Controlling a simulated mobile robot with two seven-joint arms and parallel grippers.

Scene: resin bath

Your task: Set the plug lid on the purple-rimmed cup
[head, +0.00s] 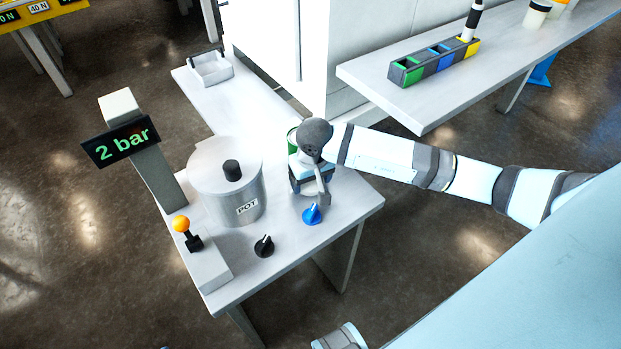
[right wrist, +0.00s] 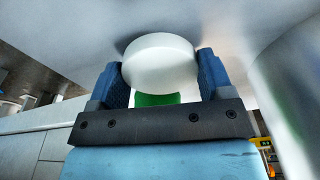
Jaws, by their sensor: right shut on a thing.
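My right gripper (head: 306,172) is over the small table, just right of the pot. In the right wrist view its two blue fingers (right wrist: 160,85) are shut on a white round thing (right wrist: 160,62), with a green part (right wrist: 157,99) showing beside it. In the head view a green and white edge (head: 293,138) shows just behind the gripper; the rest is hidden by my arm. I cannot tell whether the held thing is the plug lid. No purple rim can be made out in either view.
The pot (head: 220,195) stands close left of my gripper. A blue knob (head: 311,214), a black knob (head: 264,246) and an orange-topped lever (head: 183,226) are near the front. A "2 bar" display (head: 122,140) stands at left. A coloured rack (head: 433,62) is on the right table.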

